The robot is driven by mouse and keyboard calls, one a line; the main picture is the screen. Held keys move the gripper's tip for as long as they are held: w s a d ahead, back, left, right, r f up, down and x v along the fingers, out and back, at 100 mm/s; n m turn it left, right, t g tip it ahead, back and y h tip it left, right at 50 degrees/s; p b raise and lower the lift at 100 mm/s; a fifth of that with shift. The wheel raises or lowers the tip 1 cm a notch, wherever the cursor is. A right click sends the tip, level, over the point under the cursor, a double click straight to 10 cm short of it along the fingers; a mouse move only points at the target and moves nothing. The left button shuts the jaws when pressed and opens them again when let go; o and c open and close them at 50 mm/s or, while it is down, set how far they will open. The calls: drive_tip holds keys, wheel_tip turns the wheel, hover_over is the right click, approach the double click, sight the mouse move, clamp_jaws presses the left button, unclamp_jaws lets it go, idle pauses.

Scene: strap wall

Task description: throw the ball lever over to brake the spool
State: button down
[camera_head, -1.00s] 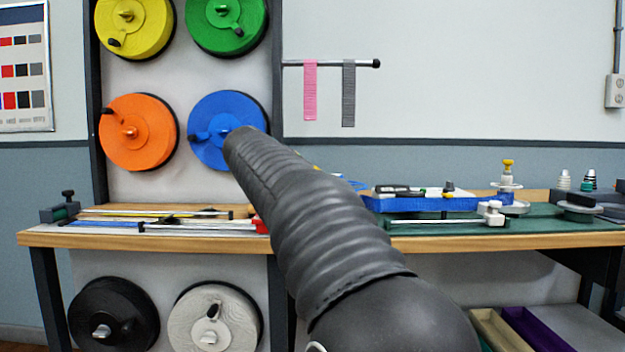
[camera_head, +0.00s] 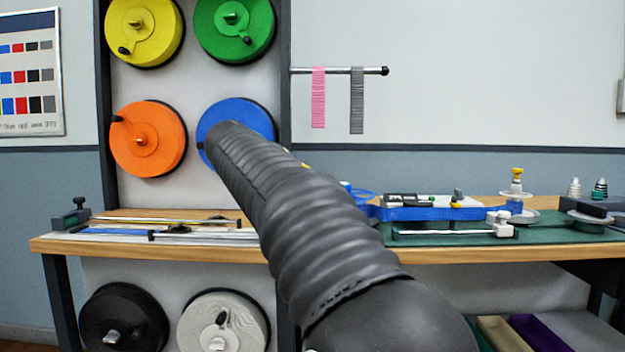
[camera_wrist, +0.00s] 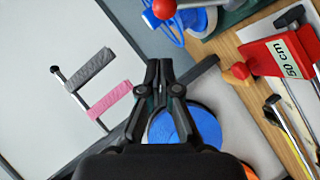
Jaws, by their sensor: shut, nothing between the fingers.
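Several strap spools hang on the wall panel, each with a central hub, and those in plain view carry a short lever with a dark ball. In the head view the blue spool (camera_head: 247,112) is partly covered by my arm, and its hub is hidden. A dark bit at its left edge may be its ball lever, but I cannot tell. The blue spool also shows in the wrist view (camera_wrist: 205,127), behind my gripper. My gripper (camera_wrist: 158,66) is shut and empty in front of the panel edge and the spool. Contact with a lever cannot be seen.
The orange spool (camera_head: 165,140), yellow spool (camera_head: 160,25) and green spool (camera_head: 215,30) surround the blue one. A rod with pink strap (camera_head: 318,100) and grey strap (camera_head: 357,105) sticks out rightward. The workbench (camera_head: 150,255) below holds a red 50 cm block (camera_wrist: 275,57) and several tools.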

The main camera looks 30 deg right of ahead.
drive_tip(key=v, duration=0.8)
drive_tip(key=shift+s+r, duration=0.25)
drive_tip(key=shift+r, duration=0.05)
drive_tip(key=s+a+f+n+g+y, duration=0.1)
drive_tip(key=a+f+y, duration=0.2)
drive_tip(key=f, duration=0.6)
drive_tip(key=s+a+f+n+y, duration=0.1)
drive_tip(key=a+f+n+y, duration=0.15)
drive_tip(key=f, duration=0.65)
drive_tip(key=s+a+f+m+y, duration=0.1)
drive_tip(key=s+f+y, duration=0.1)
drive_tip(key=s+f, duration=0.4)
drive_tip(key=s+a+f+m+g+y+p, duration=0.1)
drive_tip(key=s+f, duration=0.5)
drive_tip(key=s, duration=0.6)
drive_tip(key=s+a+f+m+y, duration=0.1)
drive_tip(key=s+f+m+y, duration=0.1)
drive_tip(key=s+f, duration=0.4)
drive_tip(key=shift+s+f+g+y, duration=0.35)
drive_tip(key=shift+s+y, duration=0.2)
drive_tip(key=shift+s, duration=0.95)
